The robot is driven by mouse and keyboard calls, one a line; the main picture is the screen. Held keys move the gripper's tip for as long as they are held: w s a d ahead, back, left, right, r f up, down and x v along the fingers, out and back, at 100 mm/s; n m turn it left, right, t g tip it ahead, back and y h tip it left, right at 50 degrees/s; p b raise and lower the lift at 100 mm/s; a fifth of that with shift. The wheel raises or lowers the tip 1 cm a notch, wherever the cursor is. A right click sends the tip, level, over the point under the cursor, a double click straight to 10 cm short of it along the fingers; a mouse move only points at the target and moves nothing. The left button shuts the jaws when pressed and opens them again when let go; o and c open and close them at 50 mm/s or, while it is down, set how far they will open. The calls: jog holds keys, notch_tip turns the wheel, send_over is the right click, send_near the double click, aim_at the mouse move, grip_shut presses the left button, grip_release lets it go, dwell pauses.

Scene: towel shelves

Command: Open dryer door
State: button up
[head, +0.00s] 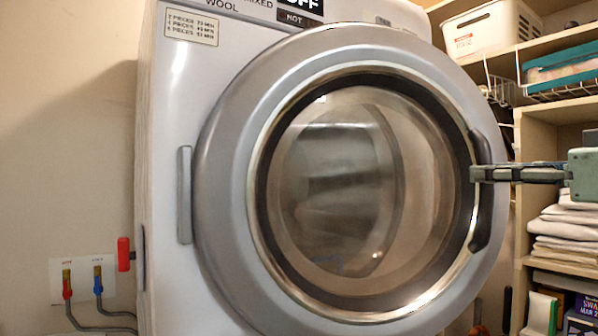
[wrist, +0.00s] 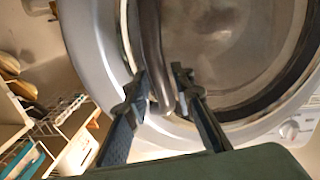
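The dryer (head: 170,150) is a white front-loader with a big round grey-rimmed door (head: 232,150) that looks closed. A hinge plate (head: 185,195) is at the door's left. The dark curved handle (head: 480,232) is on the door's right side. My gripper (head: 478,173) comes in from the right, with its fingertips at the handle's middle. In the wrist view, the two fingers of my gripper (wrist: 162,88) stand apart, one on each side of the handle (wrist: 149,35). A gap shows beside the handle, so the fingers do not look closed on it.
Wooden shelves (head: 555,112) stand close to the right of the dryer, holding folded towels (head: 565,235), a white bin (head: 490,28) and a teal basket (head: 560,66). A wall with red and blue taps (head: 82,282) is at the left. A red knob (head: 124,254) sticks out nearby.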

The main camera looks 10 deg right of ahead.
jog(key=shift+x, duration=1.05)
jog(key=shift+c, duration=0.2)
grip_shut()
